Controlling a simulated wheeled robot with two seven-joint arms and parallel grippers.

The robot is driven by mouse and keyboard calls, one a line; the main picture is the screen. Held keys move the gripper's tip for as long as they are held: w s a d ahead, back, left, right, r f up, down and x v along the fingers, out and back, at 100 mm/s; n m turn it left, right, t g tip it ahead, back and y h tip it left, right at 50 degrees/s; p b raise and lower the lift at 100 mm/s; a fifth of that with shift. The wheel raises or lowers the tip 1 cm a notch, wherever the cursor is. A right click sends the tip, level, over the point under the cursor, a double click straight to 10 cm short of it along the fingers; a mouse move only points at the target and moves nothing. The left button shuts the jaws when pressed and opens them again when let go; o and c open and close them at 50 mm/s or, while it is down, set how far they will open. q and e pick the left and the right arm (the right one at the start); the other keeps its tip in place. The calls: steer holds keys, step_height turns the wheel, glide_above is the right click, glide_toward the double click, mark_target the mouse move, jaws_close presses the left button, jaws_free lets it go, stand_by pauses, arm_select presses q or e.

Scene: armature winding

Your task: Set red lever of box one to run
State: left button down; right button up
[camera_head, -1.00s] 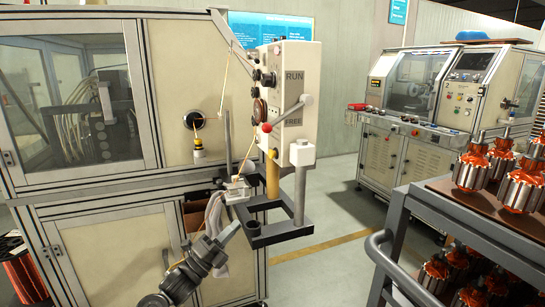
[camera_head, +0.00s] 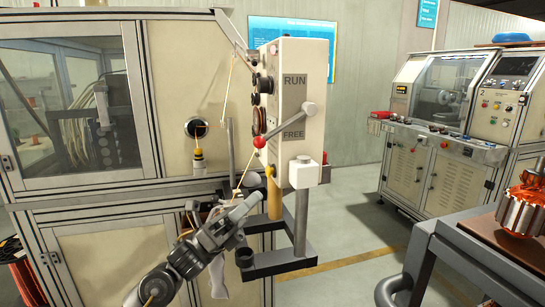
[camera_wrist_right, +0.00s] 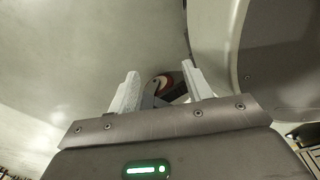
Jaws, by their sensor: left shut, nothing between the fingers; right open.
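The box with RUN and FREE labels (camera_head: 305,78) stands upright on a dark frame. Its red-ended lever (camera_head: 285,124) slants across the labelled face, between the two labels. The red ball (camera_head: 259,143) is at the lower left end, near FREE level; the grey end is higher at right. My left gripper (camera_head: 256,198) is shut and empty, below the red ball and apart from it, in front of the frame. My right gripper (camera_wrist_right: 160,75) shows only in the right wrist view, open, with nothing held between its fingers.
A yellow-tan thread (camera_head: 230,75) runs down the cabinet front close to the box. The large cabinet (camera_head: 100,190) fills the left. Floor between is clear.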

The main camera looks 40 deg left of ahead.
mark_target(285, 125)
arm_select(q)
steer(key=p+x, duration=0.2)
steer(key=x, duration=0.1)
steer(key=p+x, duration=0.2)
steer(key=x, duration=0.1)
steer(key=p+x, duration=0.1)
steer(key=x, duration=0.3)
steer(key=shift+s+a+r+p, duration=0.2)
steer(key=shift+s+r+p, duration=0.1)
steer(key=shift+r+p, duration=0.15)
steer(key=a, duration=0.1)
steer(key=s+a, duration=0.1)
steer(key=a+p, duration=0.1)
steer(key=shift+s+a+r, duration=0.15)
steer(key=shift+a+r, duration=0.15)
steer(key=shift+r, duration=0.1)
arm_select(e)
steer(key=s+a+r, duration=0.2)
steer(key=a+r, duration=0.1)
steer(key=r, duration=0.3)
steer(key=shift+s+a+r, duration=0.2)
steer(key=shift+a+r, duration=0.05)
steer(key=shift+d, duration=0.2)
steer(key=shift+r, duration=0.1)
